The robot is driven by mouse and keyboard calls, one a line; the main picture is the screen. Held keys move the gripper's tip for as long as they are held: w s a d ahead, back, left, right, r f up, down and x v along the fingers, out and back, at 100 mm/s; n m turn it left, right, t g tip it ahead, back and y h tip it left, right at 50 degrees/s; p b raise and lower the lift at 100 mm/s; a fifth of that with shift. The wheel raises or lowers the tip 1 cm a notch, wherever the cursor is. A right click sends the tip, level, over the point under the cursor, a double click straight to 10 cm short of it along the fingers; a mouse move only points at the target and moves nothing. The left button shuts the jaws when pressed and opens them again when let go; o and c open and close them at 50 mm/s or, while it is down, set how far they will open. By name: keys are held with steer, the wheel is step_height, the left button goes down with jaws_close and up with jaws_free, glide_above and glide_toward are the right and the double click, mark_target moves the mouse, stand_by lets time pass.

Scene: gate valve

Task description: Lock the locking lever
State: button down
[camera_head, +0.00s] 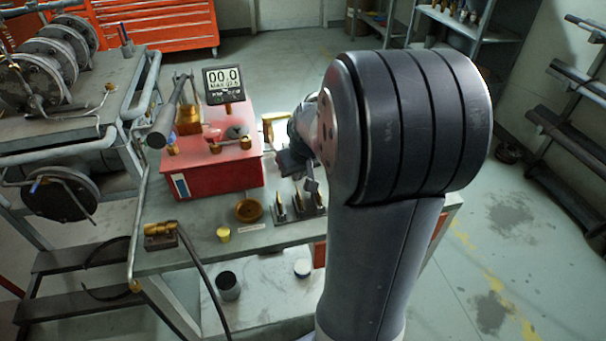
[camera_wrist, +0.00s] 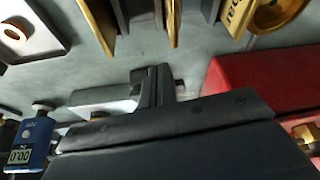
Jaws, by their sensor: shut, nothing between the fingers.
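My gripper (camera_head: 311,186) is low over the bench, to the right of the red box (camera_head: 212,165), and partly hidden by my arm. In the wrist view my gripper's dark fingers (camera_wrist: 157,82) are together and empty. A pale metal piece (camera_wrist: 105,101) lies behind and beside the fingers; I cannot tell whether they touch. I cannot tell which part is the locking lever. A long grey bar (camera_head: 168,112) rises at a tilt at the left of the red box. The red box also shows in the wrist view (camera_wrist: 262,80).
A rack of pointed brass-tipped pieces (camera_head: 300,206) stands just in front of my gripper. A brass dish (camera_head: 248,210) and a yellow cup (camera_head: 223,233) are nearby. A blue gauge (camera_wrist: 30,142) shows at the wrist view's lower left.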

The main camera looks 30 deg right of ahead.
steer(key=shift+w, duration=0.7)
steer(key=shift+w+r, duration=0.15)
steer(key=shift+w, duration=0.65)
steer(key=shift+s+d, duration=0.1)
